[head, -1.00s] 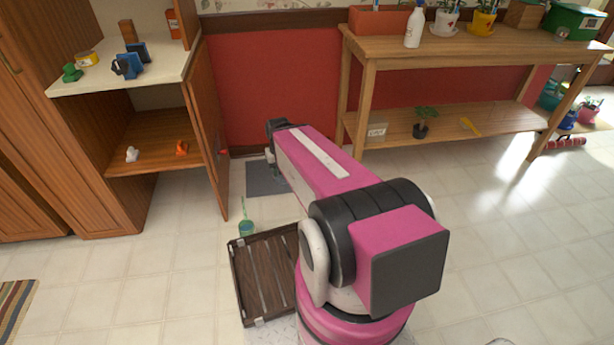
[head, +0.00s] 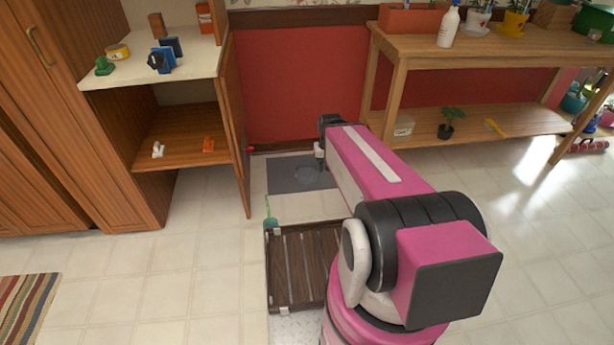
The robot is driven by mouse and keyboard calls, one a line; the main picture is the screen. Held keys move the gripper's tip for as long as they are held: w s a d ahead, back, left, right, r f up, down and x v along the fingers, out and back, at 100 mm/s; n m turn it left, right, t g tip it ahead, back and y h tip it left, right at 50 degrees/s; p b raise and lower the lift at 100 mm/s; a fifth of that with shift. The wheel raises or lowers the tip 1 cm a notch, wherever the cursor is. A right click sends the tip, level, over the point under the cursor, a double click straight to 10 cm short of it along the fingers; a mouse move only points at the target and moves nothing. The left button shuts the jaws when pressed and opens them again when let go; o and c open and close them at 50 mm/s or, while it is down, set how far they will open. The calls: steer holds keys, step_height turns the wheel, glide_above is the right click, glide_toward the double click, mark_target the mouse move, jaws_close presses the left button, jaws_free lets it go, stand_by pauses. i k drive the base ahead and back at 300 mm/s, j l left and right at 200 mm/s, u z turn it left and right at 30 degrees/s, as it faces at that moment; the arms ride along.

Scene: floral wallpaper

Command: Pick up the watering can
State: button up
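I cannot make out a watering can for certain. A teal rounded object (head: 573,103) stands at the far right edge, beyond the wooden table; its shape is too small to tell. A small green-teal object with a thin upright stem (head: 270,217) stands at the back left corner of the dark slatted crate, left of my arm. My gripper (head: 320,155) is at the far end of my pink arm, near the grey mat. It is small and partly hidden by the arm, so its fingers cannot be judged.
An open cabinet door (head: 236,125) stands to the left. A wooden table (head: 480,62) stands on the right. The tiled floor at right is clear.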

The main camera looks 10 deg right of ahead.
mark_target(270, 221)
steer(key=k+l, duration=0.1)
steer(key=l, duration=0.25)
steer(key=l+u, duration=0.1)
steer(key=l, duration=0.25)
steer(key=k+l, duration=0.15)
steer(key=l, duration=0.15)
steer(key=k+l, duration=0.1)
steer(key=l, duration=0.25)
steer(key=u, duration=0.05)
